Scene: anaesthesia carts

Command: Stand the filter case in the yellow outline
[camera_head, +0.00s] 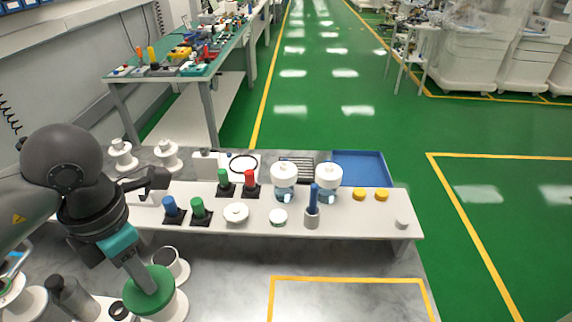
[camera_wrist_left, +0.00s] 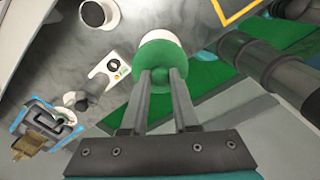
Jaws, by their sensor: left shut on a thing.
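The filter case, a white round body with a green lid (camera_head: 160,279), is at the lower left in the head view. It also shows at the top middle of the left wrist view (camera_wrist_left: 165,42). My left gripper (camera_head: 146,284) is shut on the green knob of its lid from above. I cannot tell whether the case touches the table. The yellow outline (camera_head: 350,280) is a taped rectangle on the grey table, to the right of the case and empty. One corner of the outline shows in the left wrist view (camera_wrist_left: 238,12). My right gripper is not in view.
A white open cup (camera_head: 172,262) stands just behind the case. Dark and white parts (camera_head: 75,297) lie left of the case. The table between case and outline is clear.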

